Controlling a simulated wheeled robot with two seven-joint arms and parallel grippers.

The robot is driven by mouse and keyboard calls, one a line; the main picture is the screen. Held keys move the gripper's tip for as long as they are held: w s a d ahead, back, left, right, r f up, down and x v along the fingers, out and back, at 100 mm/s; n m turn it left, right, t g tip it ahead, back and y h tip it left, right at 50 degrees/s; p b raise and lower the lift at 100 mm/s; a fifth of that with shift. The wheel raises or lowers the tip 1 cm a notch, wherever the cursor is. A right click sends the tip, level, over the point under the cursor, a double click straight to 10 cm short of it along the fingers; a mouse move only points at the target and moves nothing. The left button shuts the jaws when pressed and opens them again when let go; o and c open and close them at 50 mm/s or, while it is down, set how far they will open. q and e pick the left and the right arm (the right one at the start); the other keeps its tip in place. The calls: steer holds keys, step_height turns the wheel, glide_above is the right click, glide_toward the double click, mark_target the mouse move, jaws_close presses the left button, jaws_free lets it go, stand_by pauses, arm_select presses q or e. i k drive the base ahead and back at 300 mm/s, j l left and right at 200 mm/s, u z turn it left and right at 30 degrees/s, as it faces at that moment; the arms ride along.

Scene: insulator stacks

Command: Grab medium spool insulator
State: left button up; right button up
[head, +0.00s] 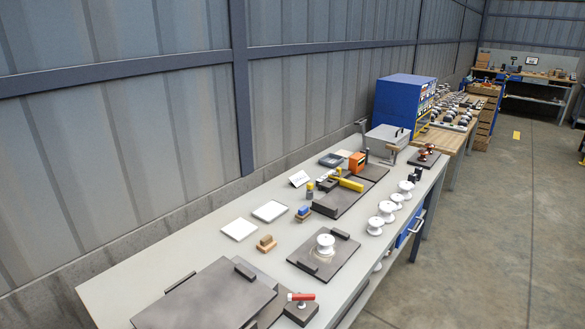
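Several white spool insulators stand on the long grey workbench (185,262) in the head view. One spool (325,243) stands upright on a dark square plate (305,258) near the front middle. A row of spools runs along the right edge of the bench: a near one (375,226), a second (387,210), a smaller third (397,200) and a far one (406,188). I cannot tell for sure which is the medium one. Neither of my grippers shows in this view.
Two white tiles (239,229), small blocks (266,243) and an orange device (357,162) occupy the bench. A blue cabinet (397,100) stands beyond.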

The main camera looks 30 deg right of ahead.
mark_target(386, 207)
steer(key=z, duration=1.65)
steer(key=i+l, duration=0.1)
steer(key=i+z, duration=0.05)
steer(key=i, duration=0.05)
